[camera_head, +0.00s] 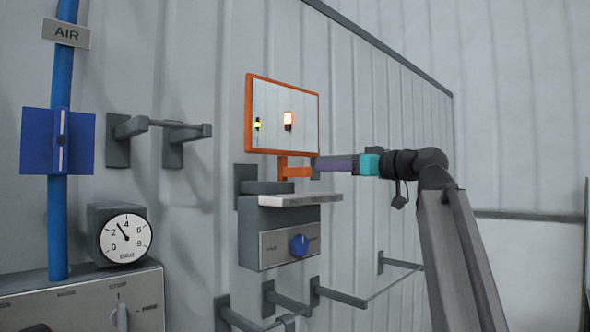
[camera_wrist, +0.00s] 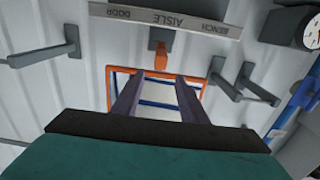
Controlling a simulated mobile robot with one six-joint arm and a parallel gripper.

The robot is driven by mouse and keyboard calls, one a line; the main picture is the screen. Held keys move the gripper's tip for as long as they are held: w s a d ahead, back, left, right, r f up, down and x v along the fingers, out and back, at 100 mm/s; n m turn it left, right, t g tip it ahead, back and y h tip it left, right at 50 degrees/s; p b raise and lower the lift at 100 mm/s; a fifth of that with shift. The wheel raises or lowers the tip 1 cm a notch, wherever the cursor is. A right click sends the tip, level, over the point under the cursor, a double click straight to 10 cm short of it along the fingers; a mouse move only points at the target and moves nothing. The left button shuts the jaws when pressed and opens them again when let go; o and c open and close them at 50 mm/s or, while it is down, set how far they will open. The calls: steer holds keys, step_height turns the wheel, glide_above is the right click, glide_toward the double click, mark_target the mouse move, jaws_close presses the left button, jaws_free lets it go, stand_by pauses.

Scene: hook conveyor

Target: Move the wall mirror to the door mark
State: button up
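The wall mirror (camera_head: 268,101) has an orange frame and stands above a grey wall bracket, with a short orange arm (camera_head: 293,170) at its lower right. A lit lamp and a small yellow light show in its glass. The mirror (camera_wrist: 112,88) also shows behind my fingers in the wrist view. My gripper (camera_head: 318,163) is close to the orange arm; its purple fingers (camera_wrist: 159,77) are apart, with the orange arm (camera_wrist: 161,58) beyond their tips. Contact cannot be told. The pale strip (camera_head: 300,200) below the mirror reads DOOR, AISLE and BENCH in the wrist view; the door mark (camera_wrist: 120,13) is at its left there.
A grey box with a blue knob (camera_head: 299,244) hangs under the strip. Wall rails (camera_head: 170,124) stick out at left and below. A gauge (camera_head: 126,238), a panel and a blue AIR pipe (camera_head: 60,220) stand at far left. The wall at upper right is clear.

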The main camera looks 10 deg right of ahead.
mark_target(295, 168)
steer(key=shift+w, duration=0.2)
steer(key=p+x, duration=0.5)
steer(key=x, duration=0.7)
steer(key=shift+r, duration=0.1)
steer(key=shift+x, duration=0.8)
steer(key=shift+a, duration=0.1)
steer(key=shift+c, duration=0.4)
jaws_close()
